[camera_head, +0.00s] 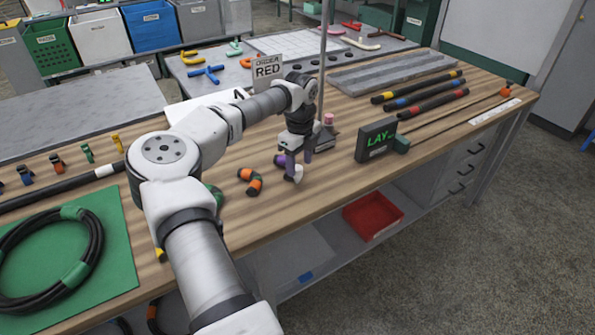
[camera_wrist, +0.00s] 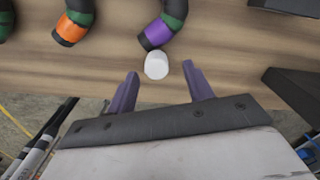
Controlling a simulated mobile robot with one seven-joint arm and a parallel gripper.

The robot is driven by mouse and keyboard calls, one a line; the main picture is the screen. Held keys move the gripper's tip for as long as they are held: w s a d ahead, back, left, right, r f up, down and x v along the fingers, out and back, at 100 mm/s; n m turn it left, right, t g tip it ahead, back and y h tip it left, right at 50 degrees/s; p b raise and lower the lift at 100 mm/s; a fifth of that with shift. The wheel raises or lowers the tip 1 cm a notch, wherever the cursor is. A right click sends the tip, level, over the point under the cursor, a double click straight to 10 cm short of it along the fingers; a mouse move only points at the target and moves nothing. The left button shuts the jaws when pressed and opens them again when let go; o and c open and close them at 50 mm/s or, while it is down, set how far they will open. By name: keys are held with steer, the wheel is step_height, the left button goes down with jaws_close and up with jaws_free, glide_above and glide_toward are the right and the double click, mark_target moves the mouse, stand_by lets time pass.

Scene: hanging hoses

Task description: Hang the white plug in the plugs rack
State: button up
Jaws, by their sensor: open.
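The white plug (camera_wrist: 156,66) shows in the wrist view as a small pale cylinder beside the purple end of a dark hose piece (camera_wrist: 160,33). I cannot tell whether the two touch. My gripper (camera_wrist: 160,70) is open, with its two purple fingers pointing at the plug. The plug lies at about the line of the fingertips, between them in the picture. In the head view my gripper (camera_head: 297,166) is low over the bench front, and the plug (camera_head: 297,175) shows partly at its tips. I cannot identify the plugs rack for certain; a small dark labelled block (camera_head: 326,139) with a pink piece stands behind the gripper.
An orange-ended hose piece (camera_head: 251,181) lies left of my gripper. A dark "LAY" display (camera_head: 376,139) stands to the right. A red bin (camera_head: 373,215) sits on the shelf below. An "ORDER RED" sign (camera_head: 268,68) stands behind. Banded hoses (camera_head: 423,94) lie at the far right.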

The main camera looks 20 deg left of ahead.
mark_target(299, 168)
step_height(299, 168, down, 4)
steer(key=shift+s+f+p, duration=0.15)
steer(key=shift+f+p, duration=0.05)
steer(key=shift+p, duration=0.45)
steer(key=shift+a, duration=0.1)
steer(key=shift+c, duration=0.2)
jaws_close()
